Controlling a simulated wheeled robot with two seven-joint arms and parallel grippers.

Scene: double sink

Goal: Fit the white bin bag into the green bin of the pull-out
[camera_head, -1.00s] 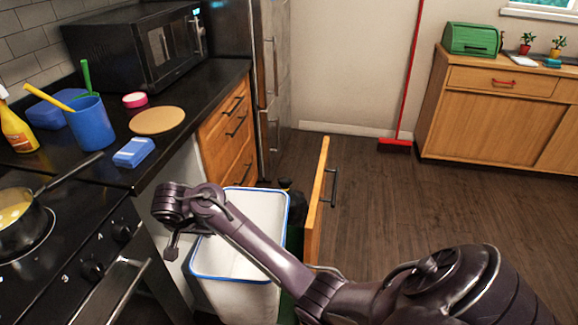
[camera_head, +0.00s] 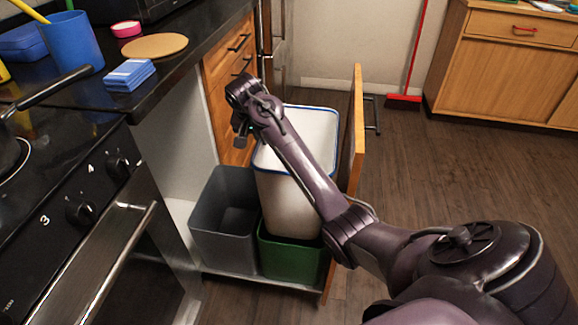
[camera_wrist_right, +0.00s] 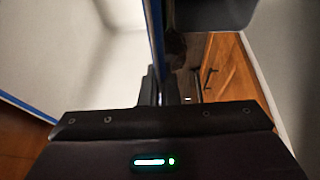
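The white bin bag (camera_head: 285,195), box-shaped with a blue rim, stands upright at the green bin (camera_head: 290,262). Its lower end meets the green bin's opening; I cannot tell how far inside it reaches. Most of the bag shows above the bin. My right gripper (camera_head: 240,138) is at the bag's left rim, and my forearm crosses in front of the bag. In the right wrist view, the gripper (camera_wrist_right: 158,88) has its fingers close together on the blue rim, with the white bag (camera_wrist_right: 90,60) to the left. My left gripper is out of view.
An empty grey bin (camera_head: 215,240) stands left of the green one in the pull-out. The wooden pull-out front (camera_head: 352,155) stands close on the right. The oven (camera_head: 110,235) and dark counter (camera_head: 170,65) border the left. The floor at right is clear.

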